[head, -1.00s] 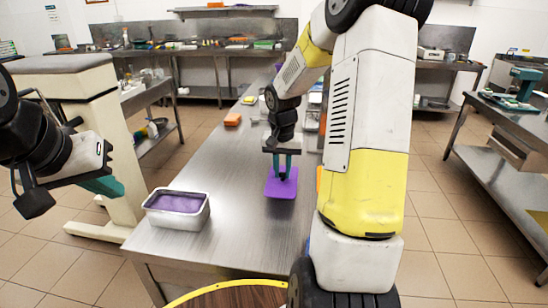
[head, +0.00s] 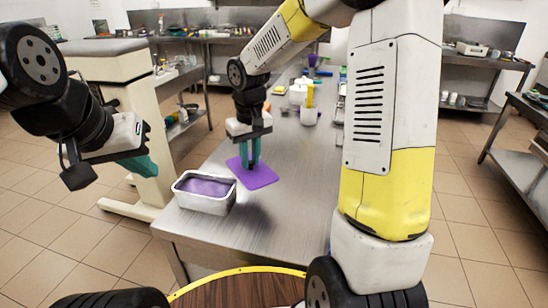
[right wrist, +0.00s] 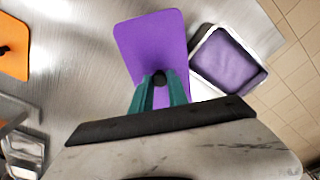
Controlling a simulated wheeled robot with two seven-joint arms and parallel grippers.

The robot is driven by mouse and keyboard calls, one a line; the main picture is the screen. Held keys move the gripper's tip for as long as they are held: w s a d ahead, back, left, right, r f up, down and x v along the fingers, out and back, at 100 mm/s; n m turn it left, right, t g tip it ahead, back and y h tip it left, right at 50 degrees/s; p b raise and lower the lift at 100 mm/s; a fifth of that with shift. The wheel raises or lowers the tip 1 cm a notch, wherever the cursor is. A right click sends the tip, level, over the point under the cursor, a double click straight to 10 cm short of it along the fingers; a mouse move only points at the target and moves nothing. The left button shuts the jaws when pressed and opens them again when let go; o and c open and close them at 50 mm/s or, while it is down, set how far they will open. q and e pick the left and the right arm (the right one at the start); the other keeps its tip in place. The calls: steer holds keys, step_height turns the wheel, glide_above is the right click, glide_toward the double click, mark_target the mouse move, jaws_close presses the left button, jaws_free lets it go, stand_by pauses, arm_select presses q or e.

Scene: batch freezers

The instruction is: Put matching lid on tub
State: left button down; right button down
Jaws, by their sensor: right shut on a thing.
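A white rectangular tub (head: 206,204) holding purple contents stands on the near left corner of the steel table; it also shows in the right wrist view (right wrist: 262,78). A flat purple lid (head: 264,178) hangs from my right gripper (head: 251,166), whose teal fingers are shut on its dark knob. In the right wrist view the lid (right wrist: 150,40) is just left of the tub, turned at an angle to it. The gap between lid and table cannot be told exactly. My left gripper (head: 140,167) is at the left, away from the tub; its finger gap is not clear.
Containers and a yellow-handled item in a white holder (head: 309,112) stand further back. An orange lid (right wrist: 14,45) lies on the table in the right wrist view. A cream stand (head: 125,120) is left of the table.

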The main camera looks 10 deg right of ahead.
steer(key=s+a+r+n+y, duration=0.1)
steer(key=a+r+n, duration=0.1)
steer(key=a+n, duration=0.35)
steer(key=a+r+n, duration=0.3)
steer(key=a, duration=0.5)
step_height(320, 180, down, 7)
steer(key=shift+r+g, duration=0.15)
steer(key=shift+g, duration=0.15)
steer(key=shift+s+d, duration=0.1)
stand_by(1.6)
steer(key=c, duration=1.2)
jaws_free()
steer(key=shift+o, duration=0.2)
steer(key=o, duration=0.4)
steer(key=shift+o, duration=0.2)
